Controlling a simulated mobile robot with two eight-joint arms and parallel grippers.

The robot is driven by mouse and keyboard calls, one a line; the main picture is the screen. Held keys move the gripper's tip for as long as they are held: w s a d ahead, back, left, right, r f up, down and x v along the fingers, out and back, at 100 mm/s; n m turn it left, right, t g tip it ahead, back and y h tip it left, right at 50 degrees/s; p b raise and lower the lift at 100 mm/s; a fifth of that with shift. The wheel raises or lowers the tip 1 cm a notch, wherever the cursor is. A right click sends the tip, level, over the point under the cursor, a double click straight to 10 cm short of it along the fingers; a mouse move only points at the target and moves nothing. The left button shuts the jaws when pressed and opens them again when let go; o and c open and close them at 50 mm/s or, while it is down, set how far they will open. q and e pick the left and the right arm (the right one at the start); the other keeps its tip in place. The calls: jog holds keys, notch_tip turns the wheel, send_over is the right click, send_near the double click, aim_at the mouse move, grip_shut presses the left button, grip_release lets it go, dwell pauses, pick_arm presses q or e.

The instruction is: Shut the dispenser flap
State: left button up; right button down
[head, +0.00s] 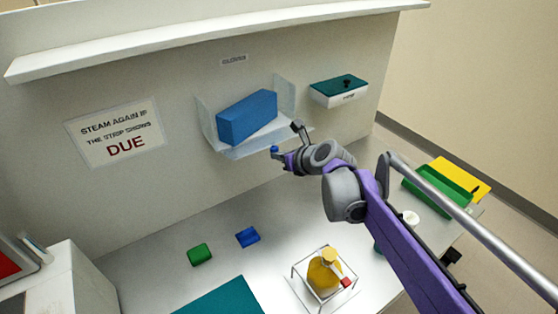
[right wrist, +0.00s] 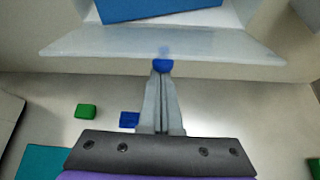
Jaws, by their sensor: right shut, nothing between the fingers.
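A clear wall-mounted dispenser (head: 204,121) holds a blue box (head: 247,116). Its clear flap (head: 243,150) is down, sticking out from the wall below the box. In the right wrist view the flap (right wrist: 100,44) spans the top of the picture as a pale see-through sheet, with the blue box (right wrist: 150,9) behind it. My right gripper (head: 275,150) is shut and empty, its blue fingertips (right wrist: 163,65) close by the flap's front edge. I cannot tell whether they touch it. My left gripper is not in view.
A white box with a teal lid (head: 339,85) hangs right of the dispenser. Below are green (head: 199,254) and blue (head: 247,237) blocks, a teal mat (head: 228,299) and a yellow bottle (head: 322,276) in a wire rack. A green tray (head: 438,186) lies right. A shelf (head: 200,36) runs above.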

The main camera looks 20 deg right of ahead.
aim_at(271, 141)
jog(key=w+r, duration=0.1)
jog(key=r, duration=0.1)
jog(key=w+r+p, duration=0.1)
jog(key=r, duration=0.2)
jog(key=w+r, duration=0.2)
jog(key=r, duration=0.1)
jog(key=shift+a, duration=0.25)
jog(key=shift+w+a+r, duration=0.1)
jog(key=shift+w+r, duration=0.5)
jog(key=shift+w, duration=0.3)
jog(key=shift+w+r, duration=0.2)
jog(key=shift+r, duration=0.25)
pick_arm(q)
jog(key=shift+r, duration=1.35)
pick_arm(e)
jog(key=shift+w+a+r+g, duration=0.1)
jog(key=shift+w+r+g, duration=0.25)
jog(key=shift+g, duration=0.25)
jog(key=shift+a+f, duration=0.1)
jog(key=shift+a, duration=0.05)
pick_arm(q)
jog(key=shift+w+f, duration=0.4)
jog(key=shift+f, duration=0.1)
pick_arm(e)
jog(key=v, duration=1.1)
